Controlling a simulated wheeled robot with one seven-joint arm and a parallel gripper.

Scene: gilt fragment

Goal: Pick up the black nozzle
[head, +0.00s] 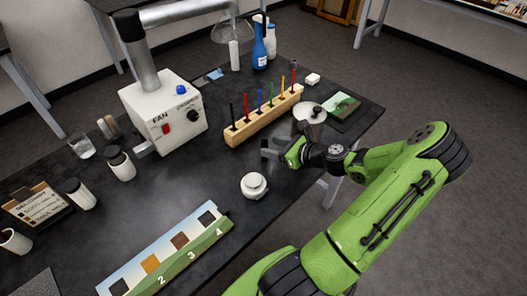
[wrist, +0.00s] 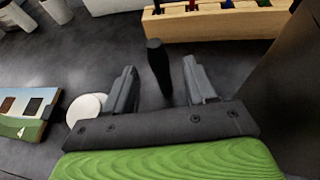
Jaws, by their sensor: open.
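In the wrist view a slim black piece, which I take to be the black nozzle (wrist: 158,66), shows between the two fingers of my gripper (wrist: 161,72). A gap shows on each side of it, and its near end lies between the fingers. I cannot tell whether it stands or lies on the dark table. In the head view my gripper (head: 267,149) is open, low over the table in front of the wooden rack. I cannot make out the nozzle there against the dark tabletop.
The wooden rack (head: 262,124) with several coloured sticks stands just beyond my gripper. A round white lidded jar (head: 254,187) is nearer, and a numbered sample strip (head: 167,254) lies at front left. The fan box (head: 163,113) stands behind.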

